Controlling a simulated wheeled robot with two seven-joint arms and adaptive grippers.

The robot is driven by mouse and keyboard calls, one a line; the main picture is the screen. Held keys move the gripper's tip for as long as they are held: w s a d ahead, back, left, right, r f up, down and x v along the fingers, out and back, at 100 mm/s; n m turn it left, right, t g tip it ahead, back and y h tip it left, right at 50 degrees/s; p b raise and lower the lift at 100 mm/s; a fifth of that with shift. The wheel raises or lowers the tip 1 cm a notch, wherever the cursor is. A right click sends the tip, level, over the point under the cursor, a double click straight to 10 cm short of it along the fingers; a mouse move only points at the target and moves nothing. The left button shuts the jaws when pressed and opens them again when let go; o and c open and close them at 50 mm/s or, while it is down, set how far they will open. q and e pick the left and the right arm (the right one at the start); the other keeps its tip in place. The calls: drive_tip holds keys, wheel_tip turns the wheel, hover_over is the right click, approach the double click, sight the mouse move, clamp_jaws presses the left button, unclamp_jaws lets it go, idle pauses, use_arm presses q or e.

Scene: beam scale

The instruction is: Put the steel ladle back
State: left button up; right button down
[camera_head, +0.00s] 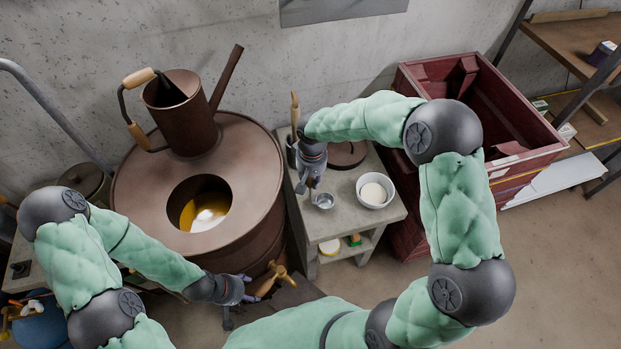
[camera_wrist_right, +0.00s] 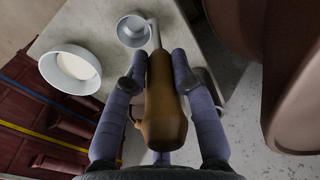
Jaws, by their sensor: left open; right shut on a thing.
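The steel ladle has a small metal cup (camera_head: 325,201) and a wooden handle (camera_wrist_right: 160,105). My right gripper (camera_head: 314,181) is shut on that handle above the grey side table (camera_head: 311,228). In the right wrist view the cup (camera_wrist_right: 132,30) points away from the fingers, over the table top; whether it touches the top I cannot tell. My left gripper (camera_head: 236,302) is open and empty, low in front of the brown drum, near a wooden-handled tap (camera_head: 270,279).
A white bowl (camera_head: 375,190) with pale contents and a brown lid (camera_head: 347,155) are on the table. A wooden handle (camera_head: 295,108) stands upright at its back left. The brown drum (camera_head: 140,197) carries a can (camera_head: 182,110). A dark red crate (camera_head: 520,169) stands right.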

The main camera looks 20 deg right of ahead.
drive_tip(key=c, duration=1)
unclamp_jaws()
drive_tip(key=shift+f, duration=0.15)
drive_tip(key=shift+r, duration=0.3)
drive_tip(key=r, duration=0.4)
drive_tip(key=r+p, duration=0.1)
drive_tip(key=r, duration=0.6)
drive_tip(key=shift+s+r, duration=0.25)
drive_tip(key=shift+r, duration=0.15)
